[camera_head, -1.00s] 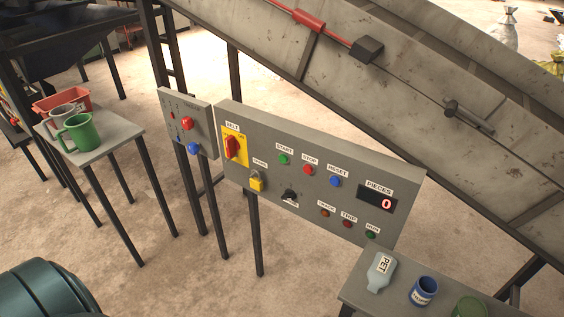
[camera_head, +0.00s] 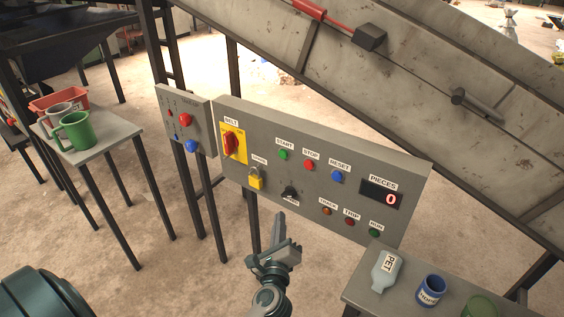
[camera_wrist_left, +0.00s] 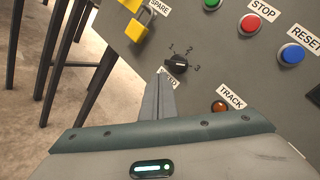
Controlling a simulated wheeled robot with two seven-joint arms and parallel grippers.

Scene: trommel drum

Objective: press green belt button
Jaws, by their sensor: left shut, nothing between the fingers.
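The grey belt panel (camera_head: 235,180) stands ahead of me. Its green START button (camera_head: 283,155) is in the upper row, left of the red STOP button (camera_head: 309,165). The green button also shows at the top of the left wrist view (camera_wrist_left: 211,4), partly cut off. My left gripper (camera_head: 280,216) is shut and empty, below and in front of the panel, under the black speed knob (camera_head: 289,193). In the left wrist view its fingertips (camera_wrist_left: 159,78) point up just left of the knob (camera_wrist_left: 178,64). My right gripper is not in view.
A red-and-yellow belt switch (camera_head: 229,144), a yellow padlock (camera_head: 256,179) and a blue RESET button (camera_head: 337,177) are on the panel. A small table (camera_head: 362,293) with a PET bottle (camera_head: 386,271) and cups is at lower right. The sloping conveyor (camera_head: 400,80) is behind.

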